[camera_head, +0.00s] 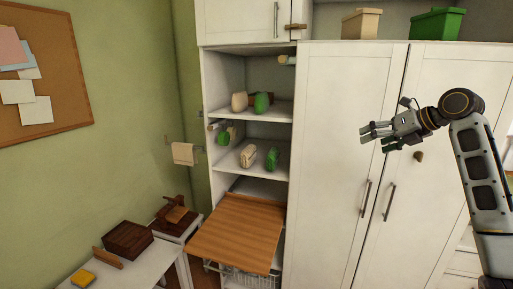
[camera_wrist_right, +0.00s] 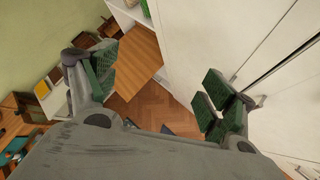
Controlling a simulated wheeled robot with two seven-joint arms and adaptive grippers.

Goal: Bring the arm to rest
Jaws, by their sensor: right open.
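My right arm comes in from the right in the head view, raised in front of the white cabinet doors (camera_head: 335,120). My right gripper (camera_head: 374,137) points left, its fingers apart and empty. My left gripper is in neither view.
Open shelves (camera_head: 250,117) hold several cream and green bags (camera_head: 262,103). A wooden board (camera_head: 236,233) juts out below them. A white table (camera_head: 122,267) with a brown box (camera_head: 127,239) stands at lower left. Two lidded boxes, cream (camera_head: 361,24) and green (camera_head: 436,24), sit on top of the cabinet.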

